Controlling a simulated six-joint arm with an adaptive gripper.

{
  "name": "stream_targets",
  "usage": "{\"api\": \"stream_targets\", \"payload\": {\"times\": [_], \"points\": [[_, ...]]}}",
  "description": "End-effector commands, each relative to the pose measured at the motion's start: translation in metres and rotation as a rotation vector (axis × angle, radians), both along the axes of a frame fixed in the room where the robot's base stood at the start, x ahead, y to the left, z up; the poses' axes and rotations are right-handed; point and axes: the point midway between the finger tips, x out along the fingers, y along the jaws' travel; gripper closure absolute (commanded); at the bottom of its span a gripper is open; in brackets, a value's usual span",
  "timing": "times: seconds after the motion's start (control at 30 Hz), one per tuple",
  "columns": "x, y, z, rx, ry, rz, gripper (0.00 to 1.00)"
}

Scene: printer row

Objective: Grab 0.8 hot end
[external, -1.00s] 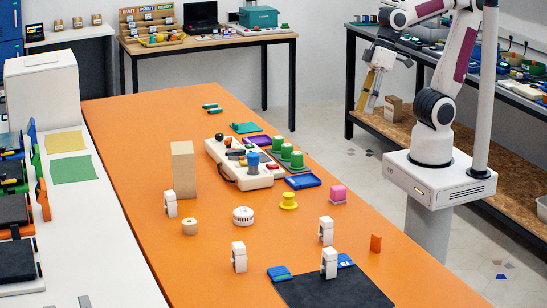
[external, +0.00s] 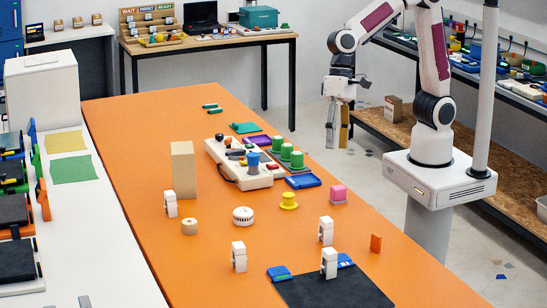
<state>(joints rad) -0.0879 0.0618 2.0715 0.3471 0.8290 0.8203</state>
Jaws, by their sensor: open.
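Several small white upright blocks with dark parts stand on the orange table (external: 130,140). One is at the left (external: 170,204), one at the front middle (external: 239,257), one at the right (external: 326,231) and one by the black mat (external: 329,263). I cannot tell which of them, if any, is the 0.8 hot end; no label is readable. My gripper (external: 337,140) is open, pointing down, with no object visible between its fingers. It appears beyond the table's right edge in the picture, well away from the white blocks.
A tall tan block (external: 183,170) stands near a white control box (external: 243,165) with knobs. The front-left tabletop is clear.

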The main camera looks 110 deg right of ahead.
Motion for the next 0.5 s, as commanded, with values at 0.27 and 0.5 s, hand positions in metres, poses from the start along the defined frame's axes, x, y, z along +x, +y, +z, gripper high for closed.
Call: {"api": "stream_targets", "payload": {"times": [0.27, 0.5], "points": [[0.033, 0.022, -0.037, 0.068, 0.112, -0.17, 0.51], [0.058, 0.041, -0.074, 0.118, 0.213, -0.324, 0.51]]}}
